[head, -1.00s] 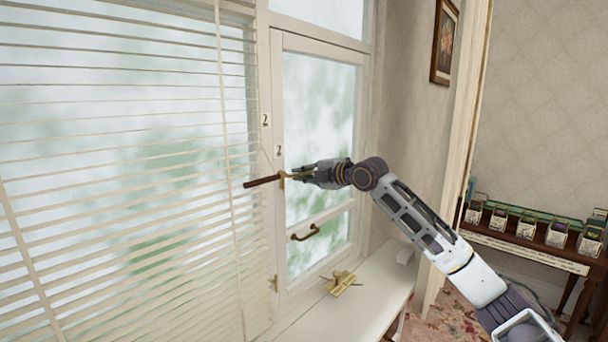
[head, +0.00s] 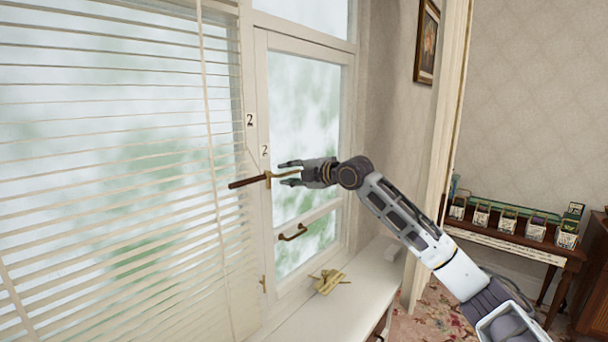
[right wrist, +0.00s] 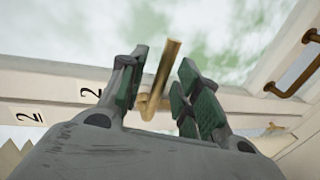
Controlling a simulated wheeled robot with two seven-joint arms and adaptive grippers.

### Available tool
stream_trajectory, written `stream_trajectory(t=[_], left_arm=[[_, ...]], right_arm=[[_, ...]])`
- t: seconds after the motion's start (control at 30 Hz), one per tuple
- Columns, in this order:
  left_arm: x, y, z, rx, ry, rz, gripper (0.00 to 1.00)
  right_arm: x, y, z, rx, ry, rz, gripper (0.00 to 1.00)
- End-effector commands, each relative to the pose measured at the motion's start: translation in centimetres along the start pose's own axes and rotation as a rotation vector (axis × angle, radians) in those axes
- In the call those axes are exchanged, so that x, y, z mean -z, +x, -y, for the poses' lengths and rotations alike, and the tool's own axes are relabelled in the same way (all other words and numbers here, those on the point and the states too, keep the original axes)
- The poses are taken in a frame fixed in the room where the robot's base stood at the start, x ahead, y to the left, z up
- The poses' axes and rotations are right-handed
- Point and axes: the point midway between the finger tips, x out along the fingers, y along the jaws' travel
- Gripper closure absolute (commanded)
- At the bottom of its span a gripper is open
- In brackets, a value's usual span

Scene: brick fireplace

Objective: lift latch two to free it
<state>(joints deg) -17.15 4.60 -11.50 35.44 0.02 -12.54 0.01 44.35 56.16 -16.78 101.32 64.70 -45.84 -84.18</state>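Latch two is a brass catch (head: 268,178) on the window frame, beside labels reading "2" (head: 265,151). A dark brown handle (head: 246,183) points left and slightly down from it, and a thin brass arm runs right. My right gripper (head: 284,172) is open around the end of that brass arm, one finger above and one below. In the right wrist view the brass bar (right wrist: 161,76) stands between the parted fingers (right wrist: 158,92), nearer the left one; I cannot tell if they touch. My left gripper is not in view.
A bronze pull handle (head: 293,232) is on the casement below. A loose brass piece (head: 328,282) lies on the white sill (head: 312,316). Slatted blinds (head: 110,200) hang at left. A dark wooden table (head: 515,240) with small boxes stands at right.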

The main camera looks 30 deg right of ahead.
Motion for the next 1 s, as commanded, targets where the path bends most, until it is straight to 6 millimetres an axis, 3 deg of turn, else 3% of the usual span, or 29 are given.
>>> stream_trajectory(t=[1.0], left_arm=[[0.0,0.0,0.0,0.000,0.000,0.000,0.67]], right_arm=[[-0.2,-6.7,0.2,0.002,0.001,0.002,0.67]])
